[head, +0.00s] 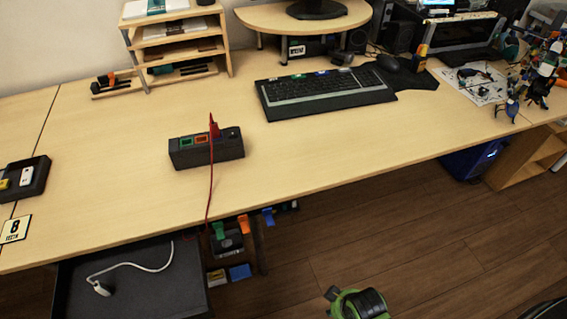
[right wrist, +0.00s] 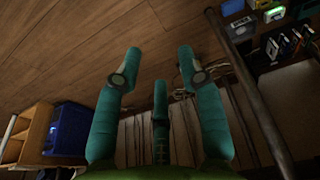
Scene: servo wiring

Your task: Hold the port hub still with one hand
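The port hub (head: 206,153) is a dark box on the table in the head view, with green and orange-red ports on top. A red cable (head: 210,185) rises from its top and hangs over the table's front edge. In the right wrist view my right gripper (right wrist: 159,65) is open, its teal fingers spread with nothing between them. A green and black part of my right arm (head: 362,304) shows at the bottom of the head view, below the table edge and away from the hub. My left gripper is not in view.
A keyboard (head: 325,93) lies right of the hub. A black tray (head: 25,181) sits at the left edge. A dark surface with a white cable (head: 132,265) is below the table. The tabletop around the hub is mostly clear. A blue bin (right wrist: 72,128) stands near the floor.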

